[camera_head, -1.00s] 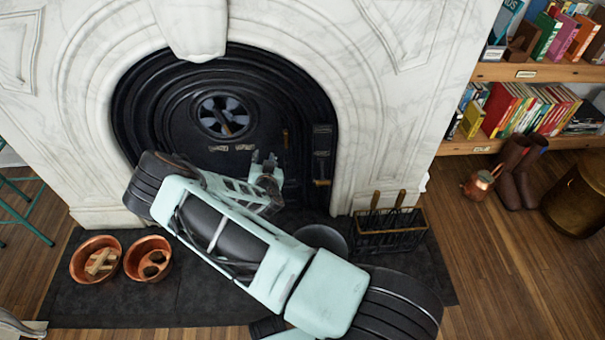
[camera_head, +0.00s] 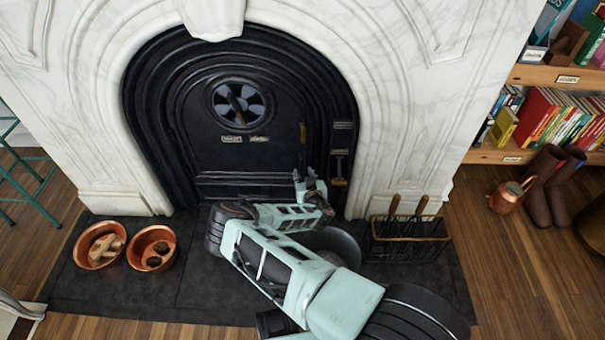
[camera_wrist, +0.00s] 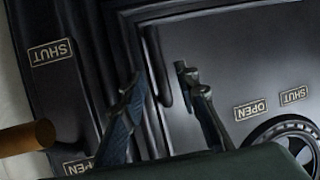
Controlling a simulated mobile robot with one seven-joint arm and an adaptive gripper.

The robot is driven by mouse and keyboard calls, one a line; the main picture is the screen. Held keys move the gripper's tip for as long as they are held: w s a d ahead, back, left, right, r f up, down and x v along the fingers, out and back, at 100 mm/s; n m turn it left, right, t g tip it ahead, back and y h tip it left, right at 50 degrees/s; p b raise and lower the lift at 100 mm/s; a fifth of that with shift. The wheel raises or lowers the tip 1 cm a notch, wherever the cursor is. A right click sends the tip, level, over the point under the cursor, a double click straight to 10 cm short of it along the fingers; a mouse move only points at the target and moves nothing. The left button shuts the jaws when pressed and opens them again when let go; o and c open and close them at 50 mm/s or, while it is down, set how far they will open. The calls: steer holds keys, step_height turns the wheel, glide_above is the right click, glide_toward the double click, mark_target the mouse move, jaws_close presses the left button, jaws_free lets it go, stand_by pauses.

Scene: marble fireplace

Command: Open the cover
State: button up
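The cover (camera_head: 255,165) is a black arched metal door in the marble fireplace. A slider with a brass-coloured knob (camera_head: 340,182) sits on the frame to the right. My gripper (camera_head: 309,178) is in front of the cover's lower right side, below the upright handle. In the wrist view my gripper (camera_wrist: 160,78) is open, its two fingers apart with dark door moulding behind them. I see nothing held. The knob (camera_wrist: 28,138) shows at the left, outside the fingers.
"SHUT" (camera_wrist: 50,53) and "OPEN" (camera_wrist: 76,166) labels mark the frame. Two copper pots (camera_head: 100,245) (camera_head: 152,248) stand on the dark hearth at left. A black basket with wooden-handled tools (camera_head: 408,240) stands right of my arm. Bookshelves are at far right.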

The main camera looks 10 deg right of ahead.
mark_target(302, 169)
steer(key=shift+b+x, duration=0.55)
steer(key=shift+x, duration=1.25)
jaws_close()
